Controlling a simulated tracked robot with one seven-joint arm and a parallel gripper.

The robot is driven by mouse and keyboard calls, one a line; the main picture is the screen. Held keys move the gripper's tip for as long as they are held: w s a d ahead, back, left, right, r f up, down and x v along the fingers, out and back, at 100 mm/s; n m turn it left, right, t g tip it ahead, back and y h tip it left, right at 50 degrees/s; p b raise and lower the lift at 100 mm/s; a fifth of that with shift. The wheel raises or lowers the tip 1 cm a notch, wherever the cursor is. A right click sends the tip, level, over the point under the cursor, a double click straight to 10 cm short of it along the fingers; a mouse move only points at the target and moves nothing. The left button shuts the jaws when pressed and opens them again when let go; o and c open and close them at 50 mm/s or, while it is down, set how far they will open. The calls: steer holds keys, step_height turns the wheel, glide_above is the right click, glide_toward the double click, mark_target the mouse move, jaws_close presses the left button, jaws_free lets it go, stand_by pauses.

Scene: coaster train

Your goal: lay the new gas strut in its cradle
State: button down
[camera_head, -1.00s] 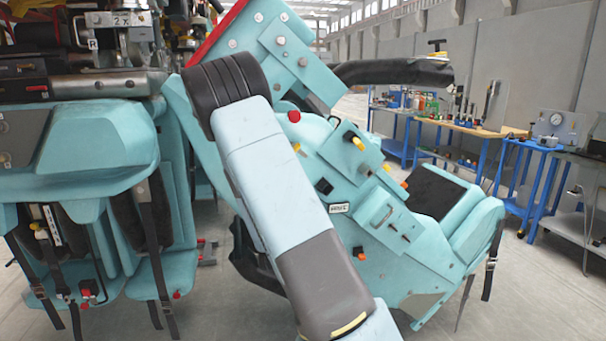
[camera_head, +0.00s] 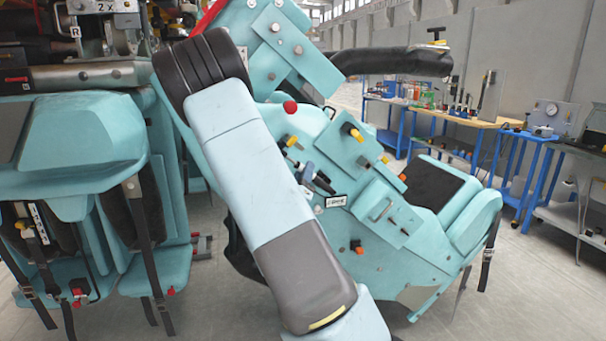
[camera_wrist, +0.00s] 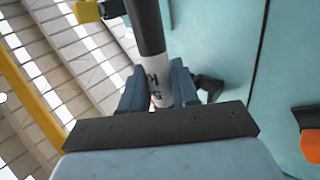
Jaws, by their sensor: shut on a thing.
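The gas strut (camera_wrist: 149,35) shows in the wrist view as a black cylinder above a white section with dark letters. My gripper (camera_wrist: 160,88) is shut on the white section, with one blue finger on each side. The strut's far end runs out of the top of that view. In the head view the tip of my gripper (camera_head: 308,172) seems to show just right of my forearm, close to the teal car side, but the strut is not clear there. I cannot tell which fitting is the cradle; a yellow-ended black fitting (camera_head: 352,132) stands on the teal panel.
The teal car (camera_head: 390,270) fills the middle, with a red knob (camera_head: 290,107), orange-ended fittings and a handle plate (camera_head: 390,213). A row of seats (camera_head: 85,150) with hanging straps is at left. Workbenches (camera_head: 470,122) stand at the back right. Open floor lies at lower right.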

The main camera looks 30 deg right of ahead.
steer(key=shift+w+d, duration=0.2)
steer(key=shift+w, duration=0.55)
steer(key=shift+w+d, duration=0.15)
steer(key=shift+w, duration=0.65)
steer(key=shift+w+d, duration=0.2)
steer(key=shift+w, duration=0.55)
steer(key=shift+w+d+r, duration=0.1)
steer(key=shift+w+d, duration=0.05)
steer(key=shift+w, duration=0.55)
steer(key=shift+w+d, duration=0.15)
steer(key=shift+w, duration=0.55)
stand_by(0.4)
steer(key=c, duration=0.8)
jaws_free()
steer(key=shift+a, duration=0.1)
steer(key=v, duration=1.3)
steer(key=shift+s+f, duration=0.2)
steer(key=shift+s, duration=0.2)
